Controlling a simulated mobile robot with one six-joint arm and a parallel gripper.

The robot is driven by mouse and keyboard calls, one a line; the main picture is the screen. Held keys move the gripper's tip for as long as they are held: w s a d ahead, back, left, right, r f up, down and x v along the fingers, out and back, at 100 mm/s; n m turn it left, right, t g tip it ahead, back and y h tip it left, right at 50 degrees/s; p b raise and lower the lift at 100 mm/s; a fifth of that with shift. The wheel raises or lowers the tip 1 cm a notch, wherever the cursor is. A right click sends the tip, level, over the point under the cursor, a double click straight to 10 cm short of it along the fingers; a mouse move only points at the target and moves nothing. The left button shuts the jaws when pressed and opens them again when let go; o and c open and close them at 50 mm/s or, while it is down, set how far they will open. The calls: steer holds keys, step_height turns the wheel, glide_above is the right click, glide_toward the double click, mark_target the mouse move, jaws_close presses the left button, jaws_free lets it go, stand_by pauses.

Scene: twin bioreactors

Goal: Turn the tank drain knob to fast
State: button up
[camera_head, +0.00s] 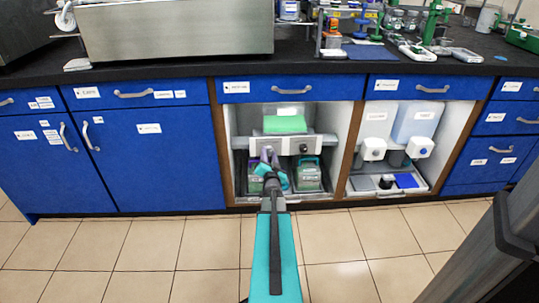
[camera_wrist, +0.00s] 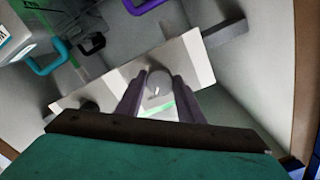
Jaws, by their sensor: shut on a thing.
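A grey panel (camera_head: 321,145) spans the open left compartment of the blue cabinet. It shows as a pale panel in the wrist view (camera_wrist: 195,60). My gripper (camera_head: 269,157) reaches the left part of this panel, and in the wrist view its two fingers are shut on a round grey knob (camera_wrist: 158,82). The knob has a small light mark on its face; its setting cannot be read. In the head view my gripper hides this knob. A second, dark knob (camera_head: 304,148) sits to the right on the panel and shows at the left in the wrist view (camera_wrist: 88,106).
The wrist view shows a teal handle (camera_wrist: 45,58) and a purple handle (camera_wrist: 142,6). The compartment walls are close.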

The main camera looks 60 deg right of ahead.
steer(key=shift+w+a+f, duration=0.1)
steer(key=shift+w+a, duration=0.1)
steer(key=o, duration=0.9)
steer(key=shift+o, duration=0.9)
steer(key=shift+s+d, duration=0.1)
steer(key=p+v, duration=0.3)
steer(key=v, duration=1)
steer(key=shift+s+a+p, duration=0.2)
steer(key=shift+a+p, duration=0.1)
steer(key=shift+a, duration=0.05)
